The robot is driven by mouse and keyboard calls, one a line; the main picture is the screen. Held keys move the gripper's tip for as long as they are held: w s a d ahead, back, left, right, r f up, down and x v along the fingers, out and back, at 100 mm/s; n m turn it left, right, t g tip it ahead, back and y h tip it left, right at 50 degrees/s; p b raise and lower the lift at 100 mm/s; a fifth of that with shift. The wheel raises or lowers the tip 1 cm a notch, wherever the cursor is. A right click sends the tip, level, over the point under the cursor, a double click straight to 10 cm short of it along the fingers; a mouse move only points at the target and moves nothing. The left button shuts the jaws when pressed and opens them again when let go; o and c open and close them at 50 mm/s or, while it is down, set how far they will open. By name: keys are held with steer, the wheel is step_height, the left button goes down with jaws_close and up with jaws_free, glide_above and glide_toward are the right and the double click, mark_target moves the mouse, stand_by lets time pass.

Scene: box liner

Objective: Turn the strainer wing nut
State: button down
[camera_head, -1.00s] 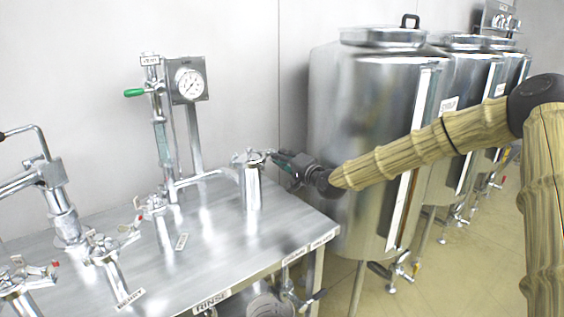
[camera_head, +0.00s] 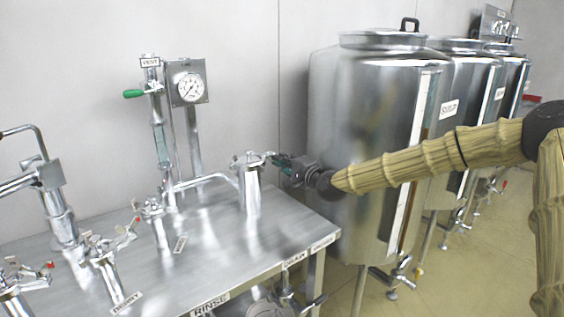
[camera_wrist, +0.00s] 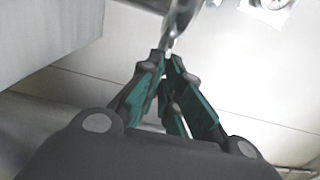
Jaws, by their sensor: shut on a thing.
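The strainer (camera_head: 249,190) is a shiny upright metal canister at the right end of the steel table, with clamp hardware on its lid. The wing nut (camera_head: 269,155) shows at the right of its top, small and partly hidden by the fingers. My gripper (camera_head: 274,159) reaches in from the right at lid height. In the wrist view my gripper's dark fingers with green pads (camera_wrist: 168,62) come together on a shiny metal piece, the wing nut (camera_wrist: 172,38). The exact contact is hard to make out.
The steel table (camera_head: 215,255) carries a gauge (camera_head: 190,87), a green-handled vent pipe (camera_head: 134,93) and several clamped fittings at left. Large steel tanks (camera_head: 375,120) stand close behind my gripper and arm. Valves hang under the table's front edge.

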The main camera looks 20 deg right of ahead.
steer(key=c, duration=1.6)
jaws_free()
steer(key=shift+d, duration=0.15)
steer(key=shift+v, duration=6)
